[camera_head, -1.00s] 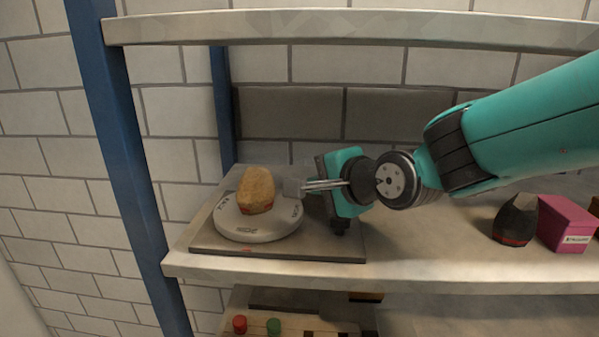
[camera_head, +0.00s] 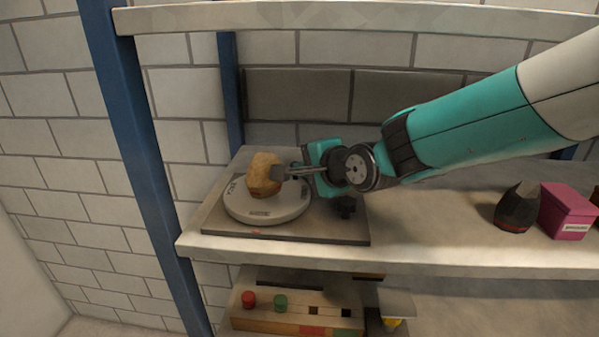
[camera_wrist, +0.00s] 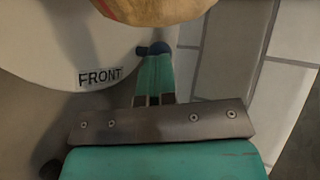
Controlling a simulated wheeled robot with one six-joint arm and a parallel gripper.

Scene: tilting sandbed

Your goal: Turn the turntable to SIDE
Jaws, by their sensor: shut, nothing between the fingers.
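The turntable (camera_head: 240,207) is a round pale disc with dark labels on its rim, on a flat grey base at the shelf's left end. In the wrist view its rim (camera_wrist: 45,62) shows the label FRONT, left of my fingers. A tan, rounded object (camera_head: 262,172) with a reddish band low down stands on the disc; its lower part (camera_wrist: 155,8) shows at the top of the wrist view. My gripper (camera_head: 279,173) is shut and empty, reaching from the right over the disc. Its tips overlap the object's right side; I cannot tell whether they touch. It also shows in the wrist view (camera_wrist: 154,68).
A dark, pointed object (camera_head: 516,208) and a pink box (camera_head: 567,212) stand on the shelf (camera_head: 430,240) at right. A blue post (camera_head: 140,165) rises at left. Below is a wooden box (camera_head: 290,313) with red and green knobs. The shelf middle is clear.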

